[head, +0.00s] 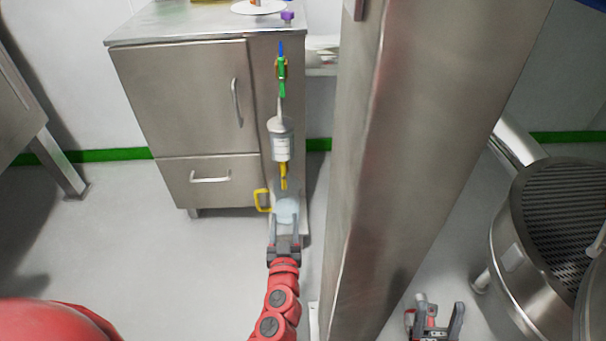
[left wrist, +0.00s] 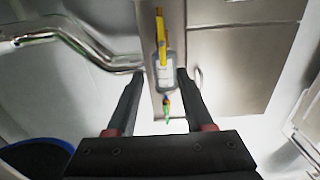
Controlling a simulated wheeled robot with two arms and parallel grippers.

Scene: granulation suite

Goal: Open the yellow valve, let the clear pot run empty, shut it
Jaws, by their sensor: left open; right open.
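The clear pot (head: 281,146) is an upright, pale cylinder with a label. I cannot make out its liquid level. A green valve (head: 282,68) is above it and the yellow valve (head: 283,172) is directly under it. Below is a pale translucent vessel (head: 287,208); a yellow loop handle (head: 262,200) shows beside it. My left gripper (head: 285,222) is open, its fingers overlapping the vessel's lower part. In the left wrist view, the pot (left wrist: 163,72) and yellow valve (left wrist: 160,30) appear upside down beyond the open fingers (left wrist: 158,80). My right gripper (head: 435,322) is open and empty at the bottom.
A steel cabinet (head: 180,95) stands behind, left of the pot, with a white dish (head: 258,8) and a purple item (head: 287,15) on top. A broad steel column (head: 420,130) separates my grippers. A round steel machine (head: 530,260) stands at right.

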